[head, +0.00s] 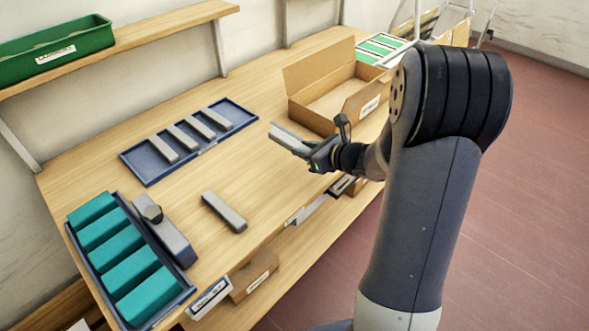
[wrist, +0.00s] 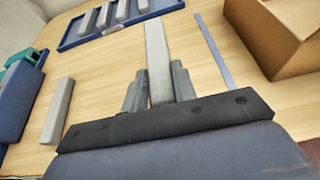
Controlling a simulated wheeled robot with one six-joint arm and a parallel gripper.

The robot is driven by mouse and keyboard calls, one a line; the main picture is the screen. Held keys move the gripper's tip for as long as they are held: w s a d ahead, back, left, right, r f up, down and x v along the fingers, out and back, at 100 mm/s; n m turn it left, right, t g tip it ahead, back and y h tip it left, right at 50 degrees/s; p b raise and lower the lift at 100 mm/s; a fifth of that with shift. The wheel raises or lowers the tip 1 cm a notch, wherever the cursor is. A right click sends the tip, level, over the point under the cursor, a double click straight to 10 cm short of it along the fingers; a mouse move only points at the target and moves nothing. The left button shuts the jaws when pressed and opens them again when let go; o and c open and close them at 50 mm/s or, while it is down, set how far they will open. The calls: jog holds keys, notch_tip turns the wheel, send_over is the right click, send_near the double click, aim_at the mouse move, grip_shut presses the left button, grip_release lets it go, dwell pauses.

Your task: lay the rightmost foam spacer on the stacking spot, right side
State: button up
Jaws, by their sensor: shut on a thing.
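My gripper (head: 308,150) is shut on a long light grey foam spacer (wrist: 157,45), held between both fingers and pointing away from the wrist. In the head view the gripper is over the right part of the table, in front of the cardboard box. Another grey spacer (head: 224,212) lies alone on the bare table; it also shows at the left in the wrist view (wrist: 58,112). Several grey spacers lie side by side in a blue tray (head: 150,178). A thin blue strip (wrist: 213,50) shows right of the held spacer; I cannot tell whether it marks the stacking spot.
An open cardboard box (head: 309,115) stands at the right back. A blue tray (head: 183,296) of teal blocks is at the front left, beside a grey-blue block with a dark knob (head: 165,232). A green bin (head: 55,50) sits on the shelf. The mid-table is mostly clear.

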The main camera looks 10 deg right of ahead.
aim_at(305, 172)
jog(key=shift+f, duration=2.75)
jog(key=shift+f+b, duration=0.1)
jog(key=shift+b, duration=0.2)
jog(key=shift+f, duration=0.15)
jog(key=o, duration=0.9)
jog(key=shift+o, duration=0.2)
jog(key=shift+r, duration=0.2)
jog(key=shift+r+p, duration=0.2)
jog(key=shift+p, duration=0.1)
jog(key=v, duration=1.2)
jog(key=shift+f, duration=0.25)
